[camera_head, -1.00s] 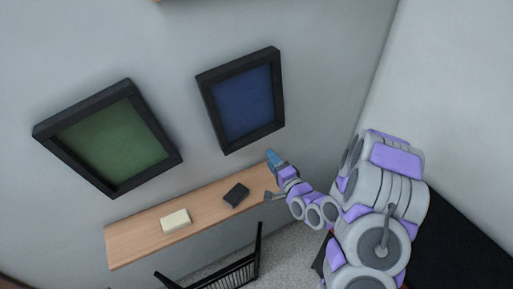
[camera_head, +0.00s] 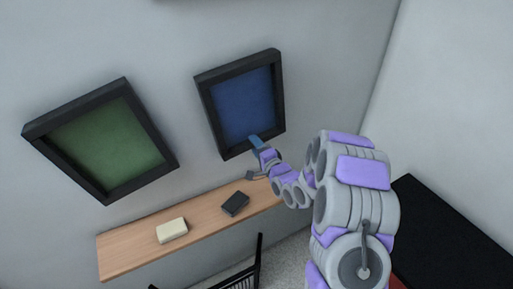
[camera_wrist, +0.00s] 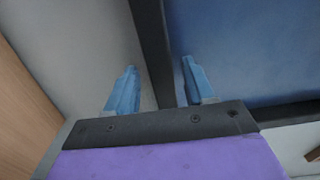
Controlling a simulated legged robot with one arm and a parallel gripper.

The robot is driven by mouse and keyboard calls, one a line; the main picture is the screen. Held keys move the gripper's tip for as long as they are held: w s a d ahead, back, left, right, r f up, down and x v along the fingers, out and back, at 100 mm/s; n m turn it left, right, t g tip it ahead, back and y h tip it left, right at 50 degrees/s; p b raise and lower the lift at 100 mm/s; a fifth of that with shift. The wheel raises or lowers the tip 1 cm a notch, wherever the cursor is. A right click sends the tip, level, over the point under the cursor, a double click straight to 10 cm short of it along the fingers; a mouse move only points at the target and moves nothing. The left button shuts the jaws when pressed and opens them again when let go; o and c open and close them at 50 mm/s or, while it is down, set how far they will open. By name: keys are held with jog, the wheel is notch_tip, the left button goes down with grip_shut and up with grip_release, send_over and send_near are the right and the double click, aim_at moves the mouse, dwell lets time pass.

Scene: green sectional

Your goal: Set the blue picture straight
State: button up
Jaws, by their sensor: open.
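The blue picture (camera_head: 243,104) hangs on the wall in a thick black frame, right of the green one. In the head view it leans in the picture; I cannot tell its true tilt. My gripper (camera_head: 255,142) is at the lower part of its frame, its light-blue fingers overlapping the bottom edge. In the wrist view, the open gripper (camera_wrist: 158,72) has one black frame bar running between its two fingers, with the blue canvas (camera_wrist: 240,50) to the right. I cannot tell whether either finger touches the frame.
A green picture (camera_head: 105,142) hangs to the left. Below, a wooden shelf (camera_head: 130,250) carries a cream block (camera_head: 172,230) and a dark block (camera_head: 235,204). A black chair back (camera_head: 240,275) stands beneath. A side wall (camera_head: 455,100) and black surface (camera_head: 445,235) lie right.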

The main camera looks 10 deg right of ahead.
grip_shut()
dwell(0.5)
jog(key=shift+f, duration=0.1)
